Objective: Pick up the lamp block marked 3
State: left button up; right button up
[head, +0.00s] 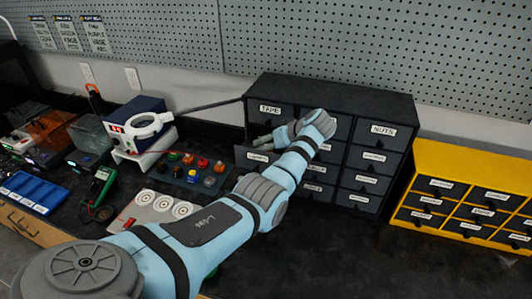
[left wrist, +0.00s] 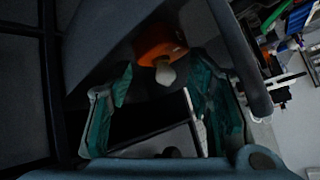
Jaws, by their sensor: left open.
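An orange block (left wrist: 155,42) with a pale bulb-like tip shows in the left wrist view, inside a dark drawer. It may be a lamp block; no 3 can be read on it. My left gripper (left wrist: 160,98) is open, with its green-padded fingers on either side below the orange block and apart from it. In the head view, my left gripper (head: 262,139) is at the left column of the black drawer cabinet (head: 340,92), over a pulled-out drawer (head: 256,158). The drawer's inside is hidden in the head view. My right gripper is not in view.
A dark board (head: 182,180) with several coloured knobs lies left of the cabinet. A yellow drawer cabinet (head: 450,160) is at the right. The front right bench is clear.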

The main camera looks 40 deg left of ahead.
pick_arm(q)
jog(key=shift+s, duration=0.1)
jog(key=c, duration=0.5)
jog(key=shift+d, duration=0.1)
jog(key=shift+c, duration=1.4)
jog(key=shift+r, duration=0.15)
